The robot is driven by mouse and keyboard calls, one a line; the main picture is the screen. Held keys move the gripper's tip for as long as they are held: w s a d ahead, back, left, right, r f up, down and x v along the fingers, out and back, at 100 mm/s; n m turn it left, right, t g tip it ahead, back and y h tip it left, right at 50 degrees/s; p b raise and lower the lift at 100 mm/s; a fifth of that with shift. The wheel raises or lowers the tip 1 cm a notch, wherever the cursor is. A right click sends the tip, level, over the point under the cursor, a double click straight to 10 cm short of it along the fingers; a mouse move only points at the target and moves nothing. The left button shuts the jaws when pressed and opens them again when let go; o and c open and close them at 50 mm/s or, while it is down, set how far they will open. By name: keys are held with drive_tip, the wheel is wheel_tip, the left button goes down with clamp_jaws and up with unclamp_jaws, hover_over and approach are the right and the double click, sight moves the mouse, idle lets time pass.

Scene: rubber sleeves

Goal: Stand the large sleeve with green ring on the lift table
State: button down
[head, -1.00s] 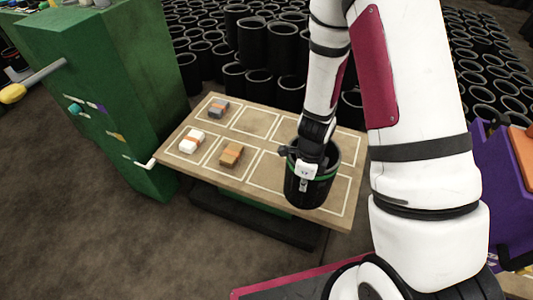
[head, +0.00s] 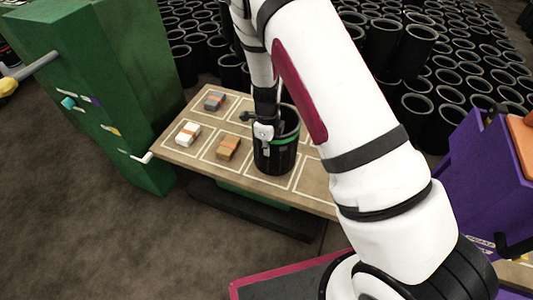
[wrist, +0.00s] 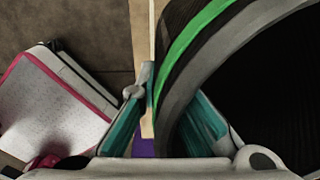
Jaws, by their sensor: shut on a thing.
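The large black sleeve with a green ring (head: 286,140) is upright at the lift table (head: 318,183), over its middle cells. I cannot tell whether its base touches the top. My gripper (head: 264,134) is shut on the sleeve's near left wall. In the wrist view the sleeve's green band and grey rim (wrist: 214,62) fill the right side, with the fingers (wrist: 160,120) on either side of the wall. The sleeve's dark inside shows at far right. My arm hides the right part of the table.
A white-and-orange block (head: 188,133), an orange-brown block (head: 228,147) and a grey block (head: 214,100) lie in cells on the left. A green cabinet (head: 110,90) stands at left, a purple unit (head: 480,185) at right. Many black sleeves (head: 425,105) stand behind.

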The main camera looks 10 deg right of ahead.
sight(267, 161)
drive_tip(key=shift+w+a+f+b, duration=0.15)
drive_tip(key=shift+f+b, duration=0.1)
drive_tip(key=shift+f, duration=0.65)
drive_tip(key=shift+w+d+f+b, duration=0.15)
drive_tip(key=shift+f+b, duration=0.1)
drive_tip(key=shift+f, duration=0.6)
drive_tip(key=shift+a, duration=0.1)
drive_tip(key=c, duration=2.2)
unclamp_jaws()
drive_tip(key=shift+f, duration=0.2)
drive_tip(key=o, duration=0.4)
drive_tip(key=shift+o, duration=0.2)
drive_tip(key=shift+r, duration=0.1)
